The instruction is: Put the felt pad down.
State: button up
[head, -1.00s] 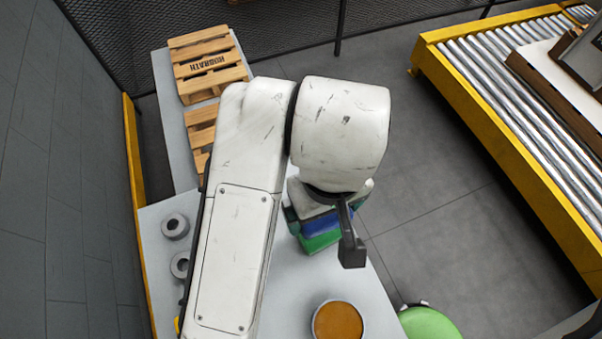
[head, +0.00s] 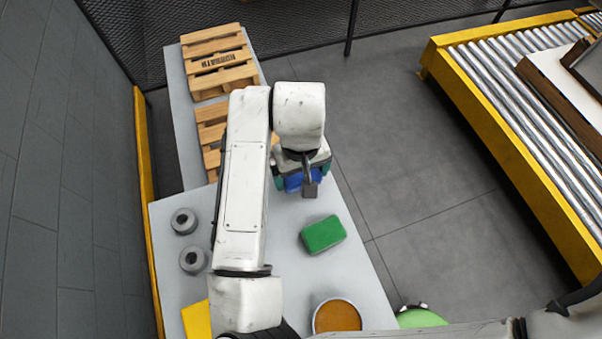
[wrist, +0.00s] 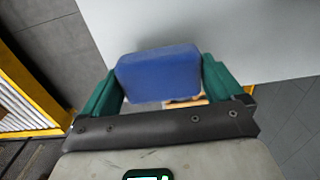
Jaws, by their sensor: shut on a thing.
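The felt pad (head: 293,183) looks like a blue block with rounded edges. It is between the teal fingers of my gripper (head: 302,179), which is shut on it. The wrist view shows the blue pad (wrist: 158,74) with a finger pressed to each side. In the head view my wrist and gripper cover much of the pad. It is over the right part of the pale table (head: 352,262), behind the green block; I cannot tell how high it is.
A green block (head: 323,234) lies on the table in front of my gripper. Two grey rings (head: 184,221) are at the left. A round orange-brown dish (head: 337,315) and a yellow piece (head: 196,319) are near the front. Wooden pallets (head: 218,62) lie behind. A roller conveyor (head: 520,110) stands at right.

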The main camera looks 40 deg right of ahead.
jog(key=shift+f, duration=0.95)
jog(key=shift+f, duration=0.2)
jog(key=o, duration=0.6)
jog(key=shift+o, duration=0.2)
jog(key=shift+r, duration=0.15)
notch_tip(320, 180, up, 12)
jog(key=shift+r, duration=0.1)
jog(key=shift+s, duration=0.1)
